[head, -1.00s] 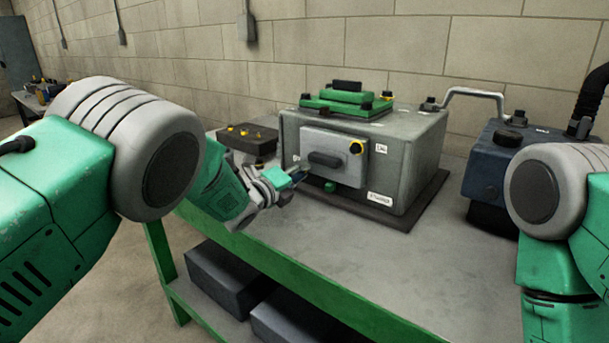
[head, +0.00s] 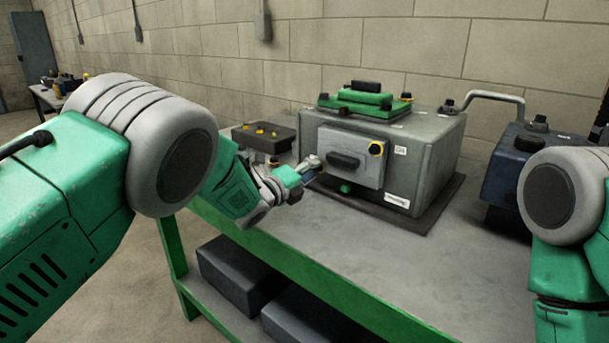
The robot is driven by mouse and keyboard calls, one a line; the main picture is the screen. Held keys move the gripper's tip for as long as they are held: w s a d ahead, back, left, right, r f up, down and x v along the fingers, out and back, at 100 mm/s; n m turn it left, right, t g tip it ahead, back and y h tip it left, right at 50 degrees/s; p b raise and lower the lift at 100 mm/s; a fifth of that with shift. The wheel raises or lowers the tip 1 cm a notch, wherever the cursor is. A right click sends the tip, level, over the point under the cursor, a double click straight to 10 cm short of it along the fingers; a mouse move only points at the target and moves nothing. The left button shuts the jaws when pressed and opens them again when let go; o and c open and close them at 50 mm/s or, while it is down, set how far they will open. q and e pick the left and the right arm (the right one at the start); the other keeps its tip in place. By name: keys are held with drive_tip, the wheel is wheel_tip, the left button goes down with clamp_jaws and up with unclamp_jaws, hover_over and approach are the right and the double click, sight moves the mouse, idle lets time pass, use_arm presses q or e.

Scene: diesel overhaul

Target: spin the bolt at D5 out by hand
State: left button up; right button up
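A grey housing (head: 432,150) stands on a dark mat on the bench. Its front carries a lighter cover plate (head: 368,153) with a black handle (head: 344,160). A yellow-ringed dark bolt (head: 376,148) sits at the plate's upper right corner. My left gripper (head: 311,172) is at the plate's lower left corner, its fingertips close to or touching that corner. The fingers hide whatever bolt is there, and I cannot tell whether they hold it. No D5 label is legible. My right arm (head: 560,225) comes in at the right; its gripper is out of view.
A green cover (head: 364,101) sits on top of the housing. A dark blue unit (head: 510,160) stands at the right. Bare bench top (head: 330,235) lies in front.

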use_arm(q)
drive_tip(key=v, duration=0.6)
drive_tip(key=shift+s+d, duration=0.2)
drive_tip(key=shift+d, duration=0.2)
drive_tip(key=v, duration=0.4)
drive_tip(key=a+v, duration=0.1)
drive_tip(key=v, duration=0.1)
drive_tip(key=shift+w, duration=0.3)
drive_tip(key=shift+d, duration=0.15)
